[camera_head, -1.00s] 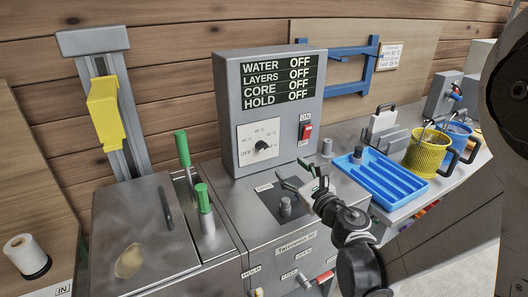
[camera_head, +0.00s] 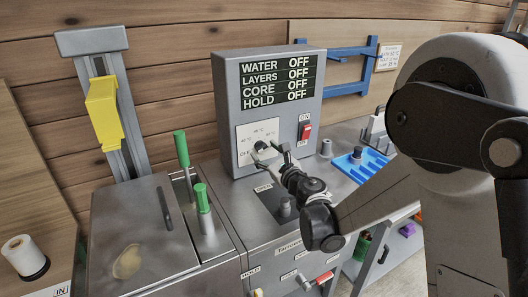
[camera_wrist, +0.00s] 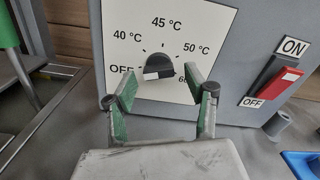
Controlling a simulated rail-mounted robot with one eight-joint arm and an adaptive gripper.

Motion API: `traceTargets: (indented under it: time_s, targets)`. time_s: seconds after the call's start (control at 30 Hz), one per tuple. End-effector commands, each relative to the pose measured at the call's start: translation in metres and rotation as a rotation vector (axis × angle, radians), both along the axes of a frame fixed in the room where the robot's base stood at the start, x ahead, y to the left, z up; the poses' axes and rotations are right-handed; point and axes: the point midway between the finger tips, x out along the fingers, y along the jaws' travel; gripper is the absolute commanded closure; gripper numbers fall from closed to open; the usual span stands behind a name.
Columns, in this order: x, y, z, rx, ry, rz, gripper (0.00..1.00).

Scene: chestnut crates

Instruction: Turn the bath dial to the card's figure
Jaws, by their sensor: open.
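The bath dial (camera_wrist: 158,68) is a black knob with a white mark on a white scale plate (camera_wrist: 205,22). The plate reads OFF, 40, 45 and 50 °C, with a last figure partly hidden. The white mark lies at the knob's lower left, on the OFF side. In the head view, the dial (camera_head: 261,145) is on the grey control box (camera_head: 225,110). My gripper (camera_wrist: 160,86) is open, its green-padded fingers spread either side of the dial, apparently just short of it. It also shows in the head view (camera_head: 271,154). The card (camera_head: 391,57) is too small to read surely.
A red ON/OFF switch (camera_wrist: 275,82) sits right of the dial. The display (camera_head: 279,80) reads OFF on all lines. A small grey post (camera_head: 285,206) stands below my gripper.

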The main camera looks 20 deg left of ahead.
Motion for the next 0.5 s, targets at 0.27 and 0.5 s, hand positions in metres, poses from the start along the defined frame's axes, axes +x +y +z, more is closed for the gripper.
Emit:
traceTargets:
  time_s: [0.27, 0.5]
  targets:
    - [0.0069, 0.0078, 0.0001, 0.0, 0.0, 0.0, 0.51]
    - [0.0067, 0.0075, 0.0002, 0.0, 0.0, 0.0, 0.6]
